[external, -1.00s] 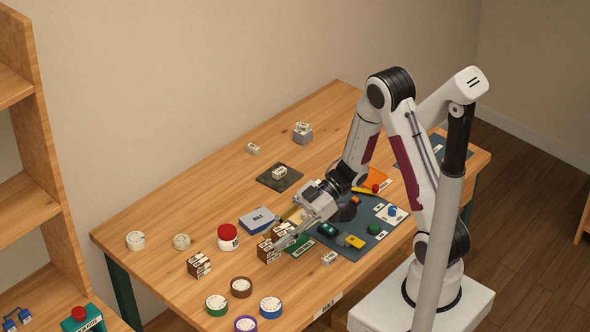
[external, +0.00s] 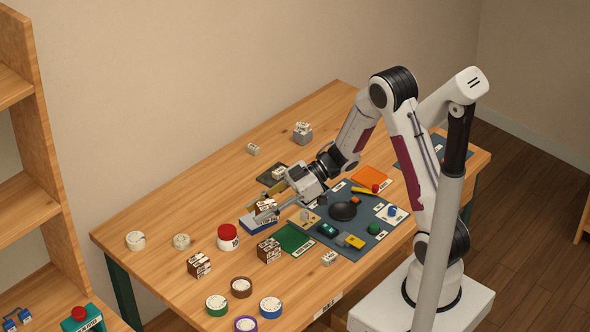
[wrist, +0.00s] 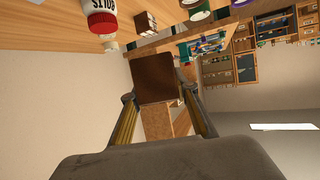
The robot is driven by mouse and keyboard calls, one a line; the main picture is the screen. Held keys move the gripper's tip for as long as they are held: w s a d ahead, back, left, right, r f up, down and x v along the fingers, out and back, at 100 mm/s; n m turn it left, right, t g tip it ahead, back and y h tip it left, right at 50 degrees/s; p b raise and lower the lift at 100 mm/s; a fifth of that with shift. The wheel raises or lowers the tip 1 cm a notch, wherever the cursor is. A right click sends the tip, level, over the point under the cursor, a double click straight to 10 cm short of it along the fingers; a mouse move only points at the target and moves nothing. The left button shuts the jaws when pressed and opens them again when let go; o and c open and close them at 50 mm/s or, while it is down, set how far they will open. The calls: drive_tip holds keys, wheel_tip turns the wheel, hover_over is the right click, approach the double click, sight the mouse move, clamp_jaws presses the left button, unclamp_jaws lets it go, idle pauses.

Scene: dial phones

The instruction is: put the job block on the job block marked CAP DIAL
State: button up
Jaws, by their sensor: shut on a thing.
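My gripper (external: 272,209) is shut on a dark brown block with a pale label (external: 265,205), held in the air in front of the blue box as the external view sees it. In the wrist view the brown block (wrist: 155,78) sits between the two fingers of my gripper (wrist: 157,100). A similar brown labelled block (external: 269,251) stands on the table beside the green mat. Another brown labelled block (external: 199,265) stands further left. The labels are too small to read, so I cannot tell which one says CAP DIAL.
A blue box (external: 254,225) lies below the held block. A white jar with a red lid (external: 228,238) stands left of it. A green mat (external: 293,238) and a dark mat with several small items (external: 352,247) lie right. Several tape rolls (external: 241,287) lie in front.

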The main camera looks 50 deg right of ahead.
hover_over(262, 246)
drive_tip(key=shift+f, duration=2.75)
drive_tip(key=shift+f, duration=0.1)
drive_tip(key=shift+f, duration=1.95)
drive_tip(key=shift+f, duration=0.1)
drive_tip(key=o, duration=1.1)
drive_tip(key=shift+v, duration=6.05)
